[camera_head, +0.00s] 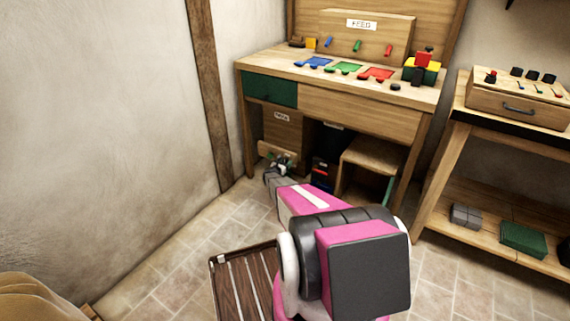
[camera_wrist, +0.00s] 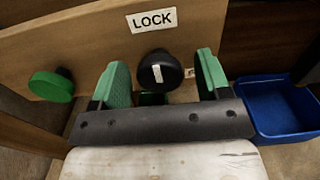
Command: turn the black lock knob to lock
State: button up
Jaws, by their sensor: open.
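The black lock knob (camera_wrist: 160,70) sits on a wooden panel (camera_wrist: 90,48) in the wrist view, under a white LOCK label (camera_wrist: 152,20). It is round with a small white mark on its face. My gripper (camera_wrist: 160,75) is open, with one green finger on each side of the knob and gaps showing between. I cannot tell how deep the fingers reach around it. In the head view my gripper (camera_head: 280,165) is low in front of the bench, at the panel under its left side; the knob is too small to make out there.
A green round knob (camera_wrist: 52,85) stands left of my fingers. A blue bin (camera_wrist: 285,108) lies close on the right. The wooden bench (camera_head: 350,92) rises above my arm, with a green drawer (camera_head: 269,90). A side table (camera_head: 515,110) stands right; tiled floor is free at left.

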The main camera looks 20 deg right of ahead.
jog(key=v, duration=1)
jog(key=shift+s+a+r, duration=0.1)
jog(key=shift+s, duration=0.1)
